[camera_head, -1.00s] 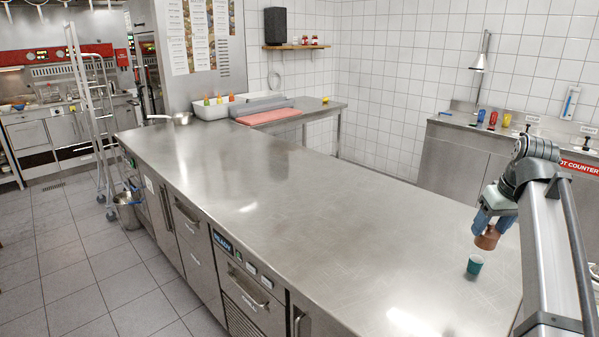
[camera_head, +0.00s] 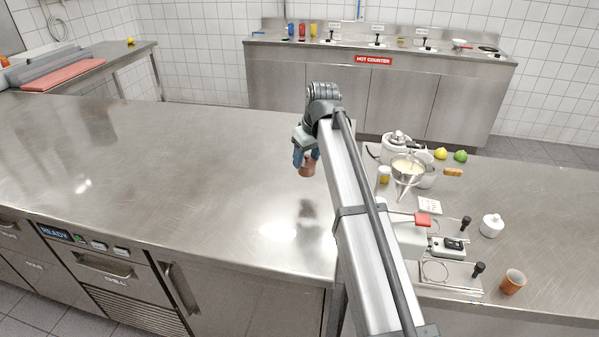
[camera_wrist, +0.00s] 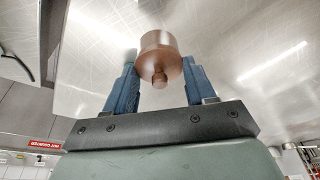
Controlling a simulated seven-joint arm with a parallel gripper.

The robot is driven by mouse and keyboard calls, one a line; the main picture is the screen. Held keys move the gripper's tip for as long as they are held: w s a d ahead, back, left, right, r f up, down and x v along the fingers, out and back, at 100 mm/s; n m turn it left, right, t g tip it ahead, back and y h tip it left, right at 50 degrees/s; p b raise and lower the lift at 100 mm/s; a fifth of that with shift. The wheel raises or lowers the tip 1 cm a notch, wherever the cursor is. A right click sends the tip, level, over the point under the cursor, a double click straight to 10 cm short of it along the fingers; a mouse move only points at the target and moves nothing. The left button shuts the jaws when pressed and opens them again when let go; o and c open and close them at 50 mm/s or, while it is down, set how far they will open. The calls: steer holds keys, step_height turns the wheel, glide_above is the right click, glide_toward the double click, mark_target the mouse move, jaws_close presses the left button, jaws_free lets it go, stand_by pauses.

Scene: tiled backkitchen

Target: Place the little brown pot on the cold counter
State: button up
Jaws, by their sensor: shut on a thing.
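My gripper (camera_head: 305,156) is shut on the little brown pot (camera_head: 308,169) and holds it above the steel counter (camera_head: 180,175), near its right end. This counter has a READY panel and a drawer marked CHILL; I take it to be the cold counter. In the wrist view, the pot (camera_wrist: 160,52) sits between the two blue fingers of my gripper (camera_wrist: 158,75), with a small round knob towards the camera. A dark blurred reflection shows on the steel below the pot in the head view.
My arm crosses the middle of the head view. The hot counter (camera_head: 420,100) is behind. The steel left of my gripper is clear.

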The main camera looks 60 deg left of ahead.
mark_target(307, 175)
steer(key=shift+f, duration=3.4)
steer(key=shift+f, duration=0.15)
steer(key=o, duration=1.5)
steer(key=shift+c, duration=0.2)
steer(key=v, duration=1.2)
